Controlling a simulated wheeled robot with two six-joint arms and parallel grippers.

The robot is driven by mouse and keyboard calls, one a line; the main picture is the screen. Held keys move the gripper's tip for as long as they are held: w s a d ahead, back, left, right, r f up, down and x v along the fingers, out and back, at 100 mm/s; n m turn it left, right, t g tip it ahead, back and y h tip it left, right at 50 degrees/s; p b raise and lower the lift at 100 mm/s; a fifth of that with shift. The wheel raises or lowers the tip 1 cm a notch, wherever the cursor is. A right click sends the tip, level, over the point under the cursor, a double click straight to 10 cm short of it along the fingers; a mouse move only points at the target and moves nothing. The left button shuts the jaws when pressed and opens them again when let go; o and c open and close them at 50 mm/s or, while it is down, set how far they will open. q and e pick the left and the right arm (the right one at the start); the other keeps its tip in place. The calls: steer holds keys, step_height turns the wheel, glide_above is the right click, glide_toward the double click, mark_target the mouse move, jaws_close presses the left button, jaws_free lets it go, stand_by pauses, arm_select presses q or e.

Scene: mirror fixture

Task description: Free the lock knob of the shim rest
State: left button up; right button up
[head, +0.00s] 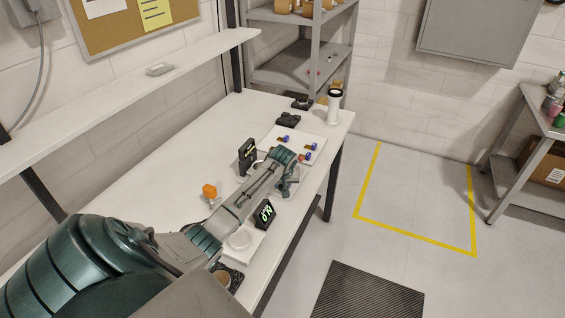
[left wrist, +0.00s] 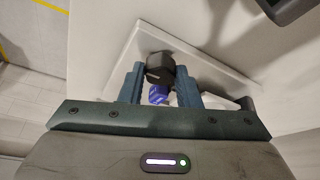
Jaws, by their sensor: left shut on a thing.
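In the left wrist view, my left gripper (left wrist: 159,84) is shut on a dark faceted knob (left wrist: 160,67), with a finger on each side. A blue-purple part (left wrist: 158,95) shows right beside the knob, between the fingers. A white plate (left wrist: 203,59) lies behind them. In the head view, my left gripper (head: 288,185) is low over the right side of the table, and the knob it holds is hidden there. The white fixture plate (head: 318,148) bears small blue and red parts (head: 308,155). I cannot tell whether the knob has turned. My right gripper is not in view.
A black upright block (head: 246,155) and an orange piece (head: 209,190) are to the left. A white cylinder (head: 334,107) stands at the far corner. The table's left part is clear.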

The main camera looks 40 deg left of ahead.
arm_select(q)
steer(key=shift+w+r, duration=0.1)
steer(key=shift+r, duration=0.05)
stand_by(0.3)
steer(key=o, duration=1)
steer(key=shift+b+v, duration=1.75)
steer(key=shift+v, duration=3.65)
